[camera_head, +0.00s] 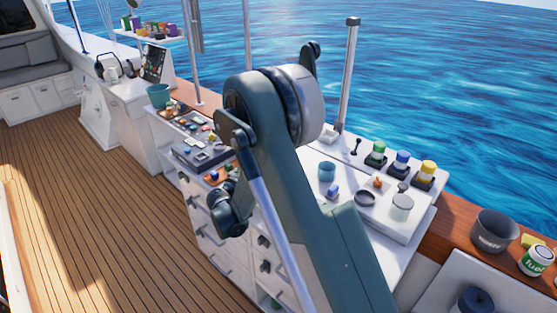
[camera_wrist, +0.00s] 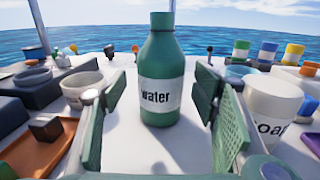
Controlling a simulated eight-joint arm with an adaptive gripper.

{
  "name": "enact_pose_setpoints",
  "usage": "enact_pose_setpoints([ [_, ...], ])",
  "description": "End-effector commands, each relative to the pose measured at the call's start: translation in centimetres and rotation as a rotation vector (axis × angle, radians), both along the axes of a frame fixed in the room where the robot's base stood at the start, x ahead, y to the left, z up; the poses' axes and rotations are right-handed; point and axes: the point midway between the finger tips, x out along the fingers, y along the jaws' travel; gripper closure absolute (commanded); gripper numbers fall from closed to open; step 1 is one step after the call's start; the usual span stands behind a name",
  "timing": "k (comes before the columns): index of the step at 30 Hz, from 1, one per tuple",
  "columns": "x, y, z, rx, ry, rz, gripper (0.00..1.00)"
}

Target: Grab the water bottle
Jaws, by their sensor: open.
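The water bottle (camera_wrist: 162,75) is green with a white label reading "water". It stands upright on a white surface in the middle of the wrist view. My gripper (camera_wrist: 160,130) is open, with one green finger pad to the left of the bottle and one to the right. The bottle is beyond or between the fingertips, and I see no contact. In the head view my arm covers the middle of the scene. The bottle and the fingers cannot be made out there.
A white soap container (camera_wrist: 272,105) stands close behind the right finger. Several coloured-lid jars (camera_head: 401,162) line the counter's sea side. A grey bucket (camera_head: 494,231) stands on the right.

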Motion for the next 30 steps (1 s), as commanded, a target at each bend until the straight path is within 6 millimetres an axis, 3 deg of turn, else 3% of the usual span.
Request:
enact_pose_setpoints([
  [12, 2.9, -2.7, -0.2, 0.000, 0.000, -0.001, 0.41],
  [30, 3.0, -2.7, -0.1, 0.000, 0.000, -0.001, 0.43],
])
